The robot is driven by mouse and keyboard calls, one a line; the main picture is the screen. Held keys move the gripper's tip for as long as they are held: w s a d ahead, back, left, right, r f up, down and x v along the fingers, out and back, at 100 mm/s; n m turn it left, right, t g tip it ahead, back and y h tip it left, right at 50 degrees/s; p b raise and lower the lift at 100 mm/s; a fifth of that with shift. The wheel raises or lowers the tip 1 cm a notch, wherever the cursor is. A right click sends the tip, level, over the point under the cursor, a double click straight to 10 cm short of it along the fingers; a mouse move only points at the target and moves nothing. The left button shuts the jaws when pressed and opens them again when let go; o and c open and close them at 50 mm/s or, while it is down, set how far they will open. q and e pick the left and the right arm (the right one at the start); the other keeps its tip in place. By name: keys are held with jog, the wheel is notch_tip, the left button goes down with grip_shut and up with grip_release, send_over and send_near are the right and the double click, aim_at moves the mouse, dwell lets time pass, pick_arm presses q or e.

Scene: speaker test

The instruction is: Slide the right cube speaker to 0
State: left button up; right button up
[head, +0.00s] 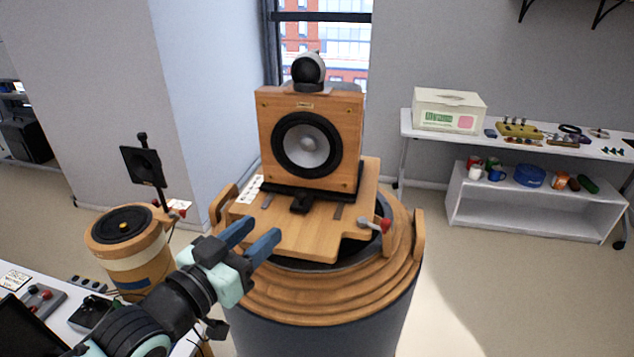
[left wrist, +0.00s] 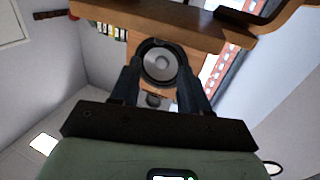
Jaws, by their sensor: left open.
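A wooden cube speaker (head: 345,115) with a grey cone in a black ring stands upright, with a round black tweeter (head: 308,70) on top. It rests on a black base with a small front tab (head: 301,204), on a slotted wooden board (head: 290,235). A white marked card (head: 249,190) lies left of it; its marks are too small to read. My left gripper (head: 259,233) is open and empty at the board's front left, apart from the speaker. In the left wrist view, the speaker's cone (left wrist: 159,65) shows between the fingers. My right gripper is out of view.
The board tops a round ridged wooden drum (head: 320,305) with upright side tabs. A red-knobbed lever (head: 384,225) is at the board's right. A smaller wooden drum (head: 128,235) with a black panel on a post (head: 143,165) stands left. A shelf table (head: 540,210) stands back right.

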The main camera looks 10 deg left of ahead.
aim_at(297, 196)
pick_arm(q)
jog(key=p+x, duration=0.2)
jog(key=x, duration=1.1)
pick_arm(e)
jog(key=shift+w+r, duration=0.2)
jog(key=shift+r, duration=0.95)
